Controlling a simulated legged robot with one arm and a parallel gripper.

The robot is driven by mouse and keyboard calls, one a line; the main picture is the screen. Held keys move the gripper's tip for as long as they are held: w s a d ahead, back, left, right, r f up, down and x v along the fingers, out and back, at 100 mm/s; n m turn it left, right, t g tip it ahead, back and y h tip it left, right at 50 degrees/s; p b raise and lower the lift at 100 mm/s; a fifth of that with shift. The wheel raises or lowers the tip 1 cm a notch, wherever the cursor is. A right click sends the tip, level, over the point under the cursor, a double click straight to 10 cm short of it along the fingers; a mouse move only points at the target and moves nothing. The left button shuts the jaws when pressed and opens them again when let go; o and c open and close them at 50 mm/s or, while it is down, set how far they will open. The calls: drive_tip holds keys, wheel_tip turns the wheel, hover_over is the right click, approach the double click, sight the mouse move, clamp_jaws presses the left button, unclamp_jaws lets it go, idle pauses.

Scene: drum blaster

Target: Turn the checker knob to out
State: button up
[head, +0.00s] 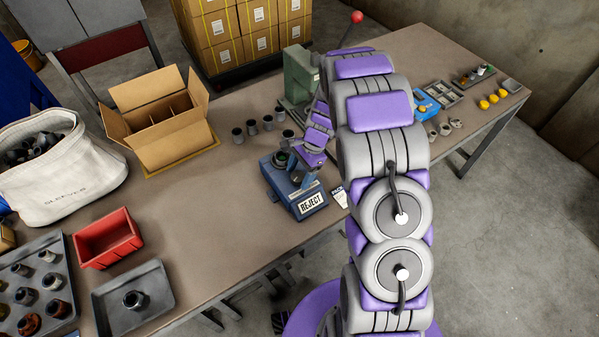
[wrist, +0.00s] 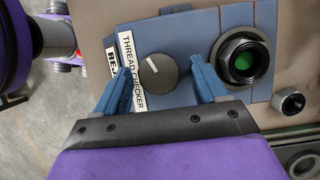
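The blue thread checker (head: 283,187) stands on the bench with a REJECT sign on its front. In the wrist view its panel (wrist: 178,37) carries a "THREAD CHECKER" label, a round grey knob (wrist: 160,75) with a short white pointer mark, and a dark threaded port (wrist: 243,60) with a green centre. My gripper (wrist: 160,66) is open, its blue fingers on either side of the knob with gaps showing; whether they are down at knob height I cannot tell. In the head view my gripper (head: 301,172) is over the checker and the knob is hidden.
An open cardboard box (head: 162,122), small grey cups (head: 252,127) and a green press (head: 299,76) with a red-tipped lever stand around the checker. A red bin (head: 107,238) and grey trays are at lower left. Bare bench (head: 205,225) lies left of the checker.

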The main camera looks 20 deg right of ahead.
drive_tip(key=c, duration=1)
drive_tip(key=shift+r+n+p, duration=0.1)
drive_tip(key=shift+n+p, duration=0.3)
drive_tip(key=shift+p, duration=0.05)
drive_tip(key=shift+w+n+g+p, duration=0.1)
drive_tip(key=shift+n+g+p, duration=0.3)
drive_tip(key=shift+n+p, duration=0.2)
drive_tip(key=n+g+h+p, duration=0.1)
drive_tip(key=n+p, duration=0.1)
drive_tip(key=n, duration=0.1)
drive_tip(key=shift+w+a, duration=0.1)
drive_tip(key=n+h+p, duration=0.1)
drive_tip(key=n, duration=0.1)
drive_tip(key=n+p, duration=0.1)
drive_tip(key=n, duration=0.1)
drive_tip(key=shift+a+n+g+h+p, duration=0.1)
drive_tip(key=shift+n+g+h+p, duration=0.2)
drive_tip(key=shift+n+g+h, duration=0.1)
drive_tip(key=shift+w+n+h+p, duration=0.1)
drive_tip(key=shift+n+h+p, duration=0.5)
drive_tip(key=shift+n, duration=1.1)
drive_tip(key=o, duration=1)
drive_tip(key=shift+a+g, duration=0.1)
drive_tip(key=shift+g, duration=0.2)
